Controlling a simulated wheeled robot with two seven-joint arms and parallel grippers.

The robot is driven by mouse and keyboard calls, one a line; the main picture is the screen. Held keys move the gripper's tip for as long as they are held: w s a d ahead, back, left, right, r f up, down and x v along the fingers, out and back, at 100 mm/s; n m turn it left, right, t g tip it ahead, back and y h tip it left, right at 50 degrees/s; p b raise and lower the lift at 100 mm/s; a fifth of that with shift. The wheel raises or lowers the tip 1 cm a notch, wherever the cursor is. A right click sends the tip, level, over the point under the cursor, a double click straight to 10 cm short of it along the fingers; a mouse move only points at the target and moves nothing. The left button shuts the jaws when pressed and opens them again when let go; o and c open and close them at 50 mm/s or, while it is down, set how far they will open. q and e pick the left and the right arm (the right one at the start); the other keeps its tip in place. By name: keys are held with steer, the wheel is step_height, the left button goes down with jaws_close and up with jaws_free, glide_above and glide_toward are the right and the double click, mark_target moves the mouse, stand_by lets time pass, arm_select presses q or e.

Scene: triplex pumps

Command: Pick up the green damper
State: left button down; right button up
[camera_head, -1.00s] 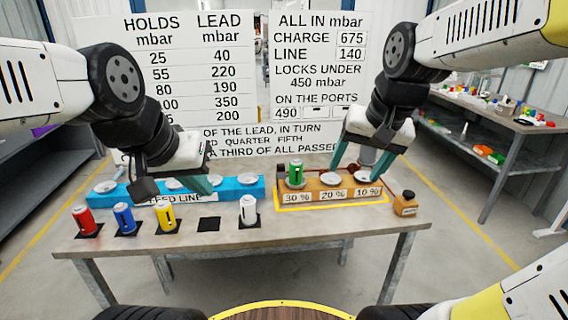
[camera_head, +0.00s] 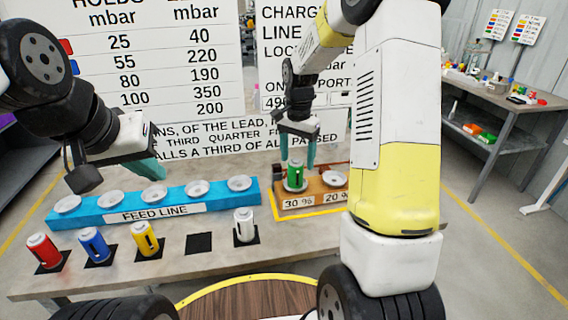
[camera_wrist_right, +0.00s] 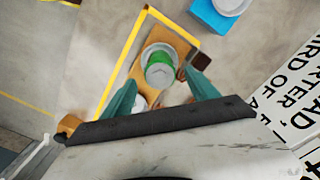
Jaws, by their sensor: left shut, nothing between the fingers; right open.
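The green damper (camera_head: 295,175) stands upright on a pale dish at the 30 % place of the tan block (camera_head: 314,188). It also shows from above in the right wrist view (camera_wrist_right: 159,73). My right gripper (camera_head: 297,164) is open above the damper, its teal fingers pointing down on either side of it. In the right wrist view the damper lies between the fingertips (camera_wrist_right: 161,82); contact cannot be told. My left gripper (camera_head: 155,172) is shut and empty above the feed line, its fingertips close together.
The blue feed line (camera_head: 155,212) holds several empty dishes. Red (camera_head: 44,252), blue (camera_head: 95,245), yellow (camera_head: 146,239) and white (camera_head: 244,226) dampers stand on the front of the table, with an empty black square (camera_head: 199,243) between yellow and white. My right arm hides the table's right side.

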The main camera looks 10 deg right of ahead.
mark_target(295, 171)
steer(key=f, duration=0.5)
steer(key=shift+s+a+f, duration=0.1)
steer(key=shift+s+a, duration=0.05)
steer(key=shift+a, duration=0.1)
steer(key=shift+c, duration=0.4)
jaws_close()
